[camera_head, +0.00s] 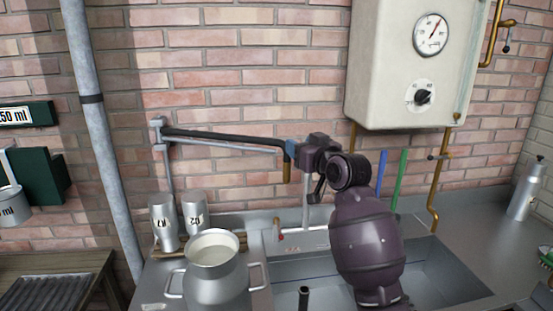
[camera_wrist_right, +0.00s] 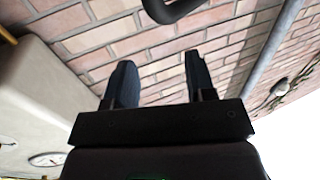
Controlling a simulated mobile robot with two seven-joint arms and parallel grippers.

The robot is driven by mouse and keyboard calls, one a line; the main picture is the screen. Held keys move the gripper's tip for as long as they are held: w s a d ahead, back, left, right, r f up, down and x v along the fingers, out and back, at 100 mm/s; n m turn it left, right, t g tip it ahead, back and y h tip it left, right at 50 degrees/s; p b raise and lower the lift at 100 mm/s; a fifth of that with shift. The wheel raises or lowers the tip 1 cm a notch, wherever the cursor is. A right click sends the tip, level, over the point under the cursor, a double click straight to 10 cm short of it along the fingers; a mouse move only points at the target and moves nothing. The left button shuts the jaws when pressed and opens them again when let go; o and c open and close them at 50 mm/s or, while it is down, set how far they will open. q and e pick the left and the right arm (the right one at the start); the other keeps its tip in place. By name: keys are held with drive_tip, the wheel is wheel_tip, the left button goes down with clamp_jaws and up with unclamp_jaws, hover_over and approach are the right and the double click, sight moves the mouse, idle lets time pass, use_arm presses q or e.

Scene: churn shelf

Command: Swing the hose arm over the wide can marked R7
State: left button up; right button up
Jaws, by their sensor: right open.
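The hose arm (camera_head: 225,141) is a dark hose on a pale rail, reaching right from a wall bracket above the sink's left end. A brass nozzle (camera_head: 287,170) hangs from its free end. My right gripper (camera_head: 291,147) is at that end, and the head view does not show clearly whether they touch. In the wrist view my right gripper (camera_wrist_right: 160,75) is open with nothing between its fingers; a dark curved piece (camera_wrist_right: 172,9) lies beyond them. A wide two-handled can (camera_head: 214,282) stands at front left with pale contents; no mark shows on it. My left gripper is out of view.
Two small marked cans (camera_head: 163,222) stand upside down on a rack behind the wide can. The sink (camera_head: 440,271) lies below my right arm. A white wall heater (camera_head: 408,60) with a dial hangs above right. Blue and green handles stand against the wall.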

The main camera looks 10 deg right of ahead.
approach(289, 166)
drive_tip(key=w, duration=0.4)
drive_tip(key=x, duration=0.2)
drive_tip(key=a+p+x, duration=0.1)
drive_tip(key=x, duration=0.2)
drive_tip(key=shift+p+x, duration=0.35)
drive_tip(key=shift+x, duration=0.75)
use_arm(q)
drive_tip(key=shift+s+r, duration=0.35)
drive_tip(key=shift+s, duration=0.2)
use_arm(e)
drive_tip(key=shift+c, duration=0.4)
clamp_jaws()
